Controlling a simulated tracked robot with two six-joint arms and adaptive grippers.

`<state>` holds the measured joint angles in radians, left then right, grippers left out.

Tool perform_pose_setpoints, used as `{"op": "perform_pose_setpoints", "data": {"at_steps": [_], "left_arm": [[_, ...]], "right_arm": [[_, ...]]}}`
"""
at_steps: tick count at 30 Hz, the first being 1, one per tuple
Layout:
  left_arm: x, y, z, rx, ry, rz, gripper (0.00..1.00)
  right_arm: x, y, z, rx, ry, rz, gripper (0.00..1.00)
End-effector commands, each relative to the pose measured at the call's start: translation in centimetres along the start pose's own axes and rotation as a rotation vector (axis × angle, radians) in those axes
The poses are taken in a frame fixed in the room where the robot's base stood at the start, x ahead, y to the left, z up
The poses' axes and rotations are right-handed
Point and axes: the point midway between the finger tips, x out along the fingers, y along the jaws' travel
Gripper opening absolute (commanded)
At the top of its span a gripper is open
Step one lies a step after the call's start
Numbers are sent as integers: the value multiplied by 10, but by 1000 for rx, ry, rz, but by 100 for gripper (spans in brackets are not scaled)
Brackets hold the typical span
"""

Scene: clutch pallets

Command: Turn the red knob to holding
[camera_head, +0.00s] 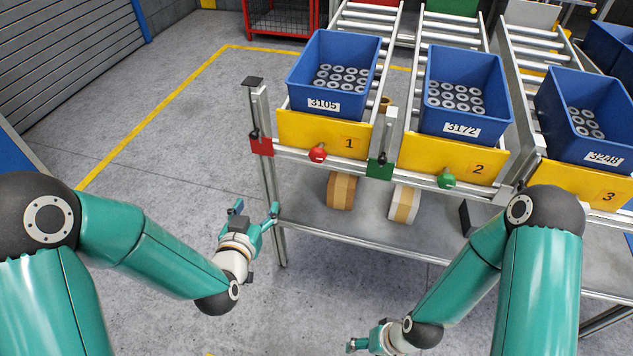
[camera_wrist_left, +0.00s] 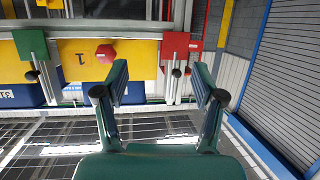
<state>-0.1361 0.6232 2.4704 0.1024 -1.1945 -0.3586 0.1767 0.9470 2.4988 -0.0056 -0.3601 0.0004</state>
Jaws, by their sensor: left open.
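The red knob (camera_head: 317,153) sits on the front rail below the yellow panel marked 1 (camera_head: 348,143). In the left wrist view, which is upside down, the red knob (camera_wrist_left: 105,53) shows as a red hexagonal face against the yellow panel. My left gripper (camera_head: 255,210) is open and empty, in front of the rack's left post, lower than the knob and to its left. In the left wrist view its fingers (camera_wrist_left: 161,82) are spread, with the knob beyond and left of the gap. My right gripper (camera_head: 358,343) is low at the bottom edge; its finger opening is unclear.
A red plate with a black handle (camera_head: 261,147) is left of the knob; a green one (camera_head: 380,168) is right. A green knob (camera_head: 446,178) is under panel 2. Blue bins (camera_head: 335,48) of rings stand above. Boxes (camera_head: 341,190) rest on the lower shelf. Floor at left is clear.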

Motion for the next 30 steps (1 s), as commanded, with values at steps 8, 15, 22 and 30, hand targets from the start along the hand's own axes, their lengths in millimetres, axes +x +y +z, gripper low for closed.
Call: {"op": "perform_pose_setpoints", "data": {"at_steps": [8,15,22,30], "left_arm": [[4,56,-4,27,243,95,69],[-2,83,-4,35,296,151,69],[11,87,-10,36,296,156,69],[60,95,-23,36,296,155,69]], "right_arm": [[100,36,-1,0,0,0,69],[122,44,-1,0,1,0,69],[121,44,-1,0,1,0,69],[121,44,-1,0,1,0,69]]}}
